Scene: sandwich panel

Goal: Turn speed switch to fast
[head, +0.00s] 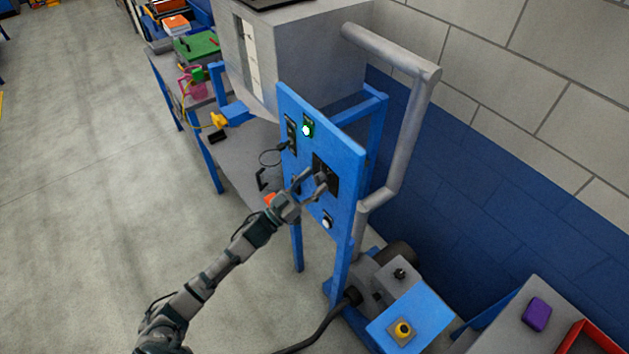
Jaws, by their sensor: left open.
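A blue upright panel (345,156) stands in the middle of the head view. It carries a dark plate (332,180) at its centre, a lit white-green button (307,130) near the top and a pale round button (327,222) low down. My left gripper (312,184) is open, with its fingers in front of the dark plate. The fingers hide part of the plate, and any knob on it; I cannot tell whether they touch it. The switch's setting is too small to read. My right gripper does not show.
A grey bench (240,150) with a green item (196,45) stands behind the panel. A grey pipe (413,135) rises to its right. The floor at left is clear.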

